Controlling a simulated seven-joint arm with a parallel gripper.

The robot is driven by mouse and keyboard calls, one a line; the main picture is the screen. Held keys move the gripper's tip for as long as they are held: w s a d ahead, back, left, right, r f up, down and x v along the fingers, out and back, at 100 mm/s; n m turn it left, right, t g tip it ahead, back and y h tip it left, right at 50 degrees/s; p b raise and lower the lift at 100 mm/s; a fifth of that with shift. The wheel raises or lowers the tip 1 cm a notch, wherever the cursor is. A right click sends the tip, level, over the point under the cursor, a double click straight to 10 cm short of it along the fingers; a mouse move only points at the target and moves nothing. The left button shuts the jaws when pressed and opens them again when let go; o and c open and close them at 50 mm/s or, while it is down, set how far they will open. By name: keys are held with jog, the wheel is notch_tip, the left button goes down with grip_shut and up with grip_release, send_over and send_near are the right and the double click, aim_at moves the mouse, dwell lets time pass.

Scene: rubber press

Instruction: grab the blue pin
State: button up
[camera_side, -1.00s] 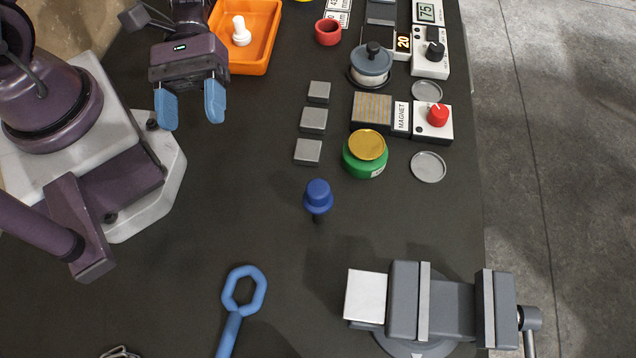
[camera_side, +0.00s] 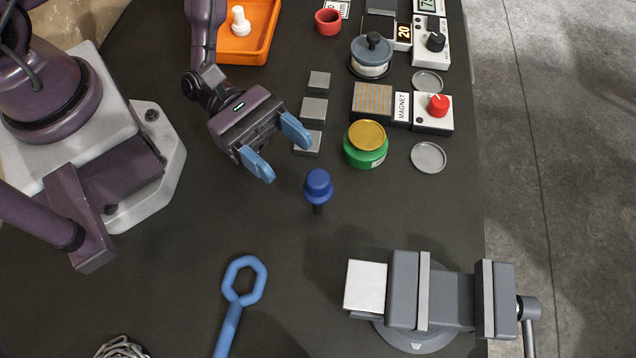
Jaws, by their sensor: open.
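The blue pin (camera_side: 318,185) stands upright on the dark table in the middle of the view, with a wide blue head and a thin dark stem below. My gripper (camera_side: 284,155) is up and to the left of the pin. Its two blue fingers are spread wide with nothing between them. The fingers point down and to the right, toward the pin, and are apart from it. One fingertip partly covers the lowest grey block.
Several grey blocks (camera_side: 314,108) and a green jar with a gold lid (camera_side: 366,145) stand above the pin. A grey vise (camera_side: 440,295) stands at lower right. A blue ring-ended wrench (camera_side: 232,315) lies at lower left. Table around the pin is clear.

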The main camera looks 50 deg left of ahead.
aim_at(310, 173)
jog(key=d, duration=0.2)
jog(key=w+d, duration=0.1)
jog(key=d, duration=0.3)
jog(key=shift+w+d+f, duration=0.1)
jog(key=shift+w+f, duration=0.25)
jog(key=shift+c, duration=0.2)
jog(key=c, duration=1)
